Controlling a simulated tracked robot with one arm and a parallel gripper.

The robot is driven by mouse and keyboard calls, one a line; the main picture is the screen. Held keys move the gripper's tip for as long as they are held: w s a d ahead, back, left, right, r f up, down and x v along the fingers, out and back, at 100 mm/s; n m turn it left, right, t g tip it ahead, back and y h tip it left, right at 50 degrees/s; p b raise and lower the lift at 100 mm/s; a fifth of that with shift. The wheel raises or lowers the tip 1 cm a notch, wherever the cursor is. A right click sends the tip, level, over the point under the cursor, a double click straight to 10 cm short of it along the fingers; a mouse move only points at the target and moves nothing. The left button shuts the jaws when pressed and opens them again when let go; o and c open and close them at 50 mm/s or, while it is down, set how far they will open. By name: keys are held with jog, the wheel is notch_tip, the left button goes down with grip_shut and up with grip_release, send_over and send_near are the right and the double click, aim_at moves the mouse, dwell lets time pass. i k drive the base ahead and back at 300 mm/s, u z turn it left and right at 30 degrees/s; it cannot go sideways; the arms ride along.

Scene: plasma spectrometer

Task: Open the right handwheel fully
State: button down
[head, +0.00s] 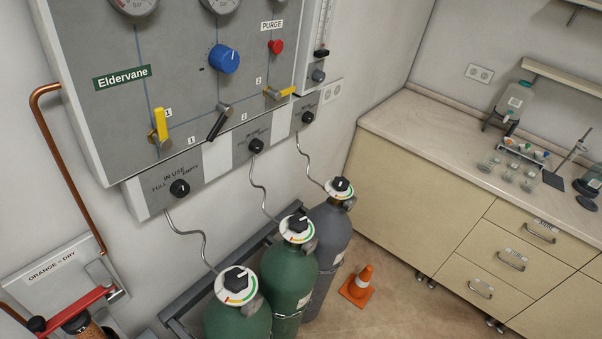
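Three gas cylinders stand in a row against the wall. Each has a black handwheel on top, over a white disc with a coloured ring. The right handwheel (341,184) is on the grey cylinder (331,235), the farthest of the three. Its exact setting is too small to read. The middle handwheel (297,223) and the left handwheel (237,279) sit on green cylinders. My gripper does not show in this view.
A grey gas panel (184,91) with gauges, a blue knob (223,59) and yellow levers hangs above the cylinders, with thin tubes running down. An orange cone (359,286) stands on the floor right of the grey cylinder. A cabinet (423,212) fills the right.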

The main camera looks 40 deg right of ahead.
aim_at(341, 183)
jog(key=z, duration=2.15)
jog(key=k, duration=0.8)
jog(key=u, duration=0.65)
jog(key=i, duration=1)
jog(key=u, duration=0.05)
